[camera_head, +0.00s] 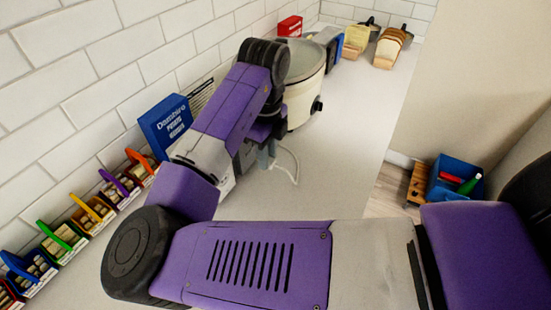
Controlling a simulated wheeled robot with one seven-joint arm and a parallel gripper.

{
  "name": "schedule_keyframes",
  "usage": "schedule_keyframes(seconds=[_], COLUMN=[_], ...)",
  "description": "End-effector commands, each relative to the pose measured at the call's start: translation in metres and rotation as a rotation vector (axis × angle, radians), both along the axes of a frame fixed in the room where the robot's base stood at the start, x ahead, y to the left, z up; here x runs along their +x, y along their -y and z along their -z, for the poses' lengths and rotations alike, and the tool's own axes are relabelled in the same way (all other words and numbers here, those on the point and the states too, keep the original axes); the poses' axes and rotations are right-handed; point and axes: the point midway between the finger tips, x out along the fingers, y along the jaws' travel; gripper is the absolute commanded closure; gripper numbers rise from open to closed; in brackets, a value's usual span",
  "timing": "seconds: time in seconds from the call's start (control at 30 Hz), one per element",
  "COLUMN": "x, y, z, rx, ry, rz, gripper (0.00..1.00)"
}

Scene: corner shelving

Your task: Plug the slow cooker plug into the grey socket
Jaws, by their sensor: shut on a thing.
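The slow cooker (303,108) is a cream pot with a dark knob and a lid, standing on the counter behind my arm. Its white cord (292,163) loops on the counter beside my gripper. My gripper (266,160) points down low over the counter in front of the cooker. It is shut on the slow cooker plug, which is too small and covered to make out. The grey socket cannot be made out clearly; a greyish box partly shows behind my gripper, mostly hidden by my arm.
A blue box (166,127) leans by the tiled wall. Several small bins with coloured handles line the wall at left. A red box (290,26), a bread rack (391,48) and pans stand at the back. The counter right of the cord is clear. A blue crate (452,178) is at right.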

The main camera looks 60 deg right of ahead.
Motion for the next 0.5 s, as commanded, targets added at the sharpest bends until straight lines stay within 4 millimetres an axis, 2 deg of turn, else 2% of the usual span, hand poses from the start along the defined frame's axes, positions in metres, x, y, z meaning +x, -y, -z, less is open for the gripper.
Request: schedule_keyframes(seconds=[0.2, 0.5], x=[0.012, 0.015], y=[0.000, 0.000], z=[0.000, 0.000], rx=[-0.001, -0.001], ry=[0.000, 0.000], rz=[0.000, 0.000], gripper=[1.00, 1.00])
